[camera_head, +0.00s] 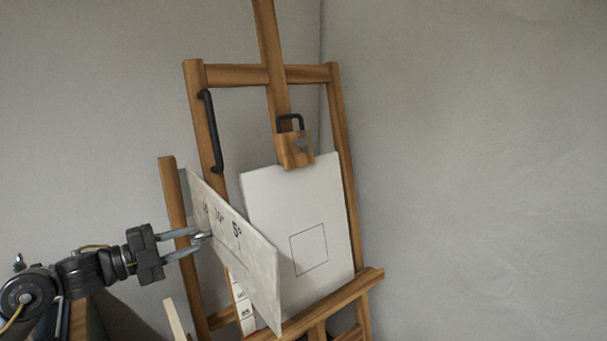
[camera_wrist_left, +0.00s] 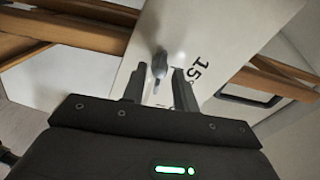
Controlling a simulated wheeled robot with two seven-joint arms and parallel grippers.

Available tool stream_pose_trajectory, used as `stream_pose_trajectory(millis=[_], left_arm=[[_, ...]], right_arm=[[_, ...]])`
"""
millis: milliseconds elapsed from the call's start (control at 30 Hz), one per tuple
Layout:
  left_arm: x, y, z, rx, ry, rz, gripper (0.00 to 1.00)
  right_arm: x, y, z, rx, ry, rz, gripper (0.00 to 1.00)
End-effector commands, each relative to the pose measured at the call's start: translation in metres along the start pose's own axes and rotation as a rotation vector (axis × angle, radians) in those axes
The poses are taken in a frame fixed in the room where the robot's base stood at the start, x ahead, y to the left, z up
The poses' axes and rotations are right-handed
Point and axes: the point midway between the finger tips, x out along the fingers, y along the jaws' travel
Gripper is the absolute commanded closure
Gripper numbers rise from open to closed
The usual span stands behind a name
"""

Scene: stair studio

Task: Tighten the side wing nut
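The side wing nut (camera_wrist_left: 159,65) is a small grey metal piece standing out from a pale plate (camera_wrist_left: 225,25) printed with angle marks. In the head view the plate (camera_head: 262,285) stands on the left side of the wooden easel, and the nut is a small grey spot at my fingertips. My left gripper (camera_head: 198,240) comes in from the left. In the left wrist view its two fingers (camera_wrist_left: 160,80) are apart, with the nut in line with the gap near their tips. I cannot tell whether either finger touches it. My right gripper is not in view.
The wooden easel (camera_head: 339,130) holds a white canvas (camera_head: 325,205) with a drawn square. A wooden top clamp (camera_head: 296,150) has a black loop handle. A black bar handle (camera_head: 210,130) is on the left upright. The right side by the bare wall is free.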

Motion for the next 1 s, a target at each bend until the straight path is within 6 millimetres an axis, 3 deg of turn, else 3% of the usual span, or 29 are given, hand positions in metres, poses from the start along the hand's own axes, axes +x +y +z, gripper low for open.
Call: stream_pose_trajectory(millis=[267,800,1000], left_arm=[[-0.003,0.001,0.0,-0.002,0.0,0.001,0.71],[-0.062,0.003,0.002,-0.004,-0.011,0.004,0.71],[-0.067,0.003,0.001,-0.004,-0.011,0.004,0.71]], right_arm=[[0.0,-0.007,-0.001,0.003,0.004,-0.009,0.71],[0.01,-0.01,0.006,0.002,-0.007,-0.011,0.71],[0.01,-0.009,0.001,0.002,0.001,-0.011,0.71]])
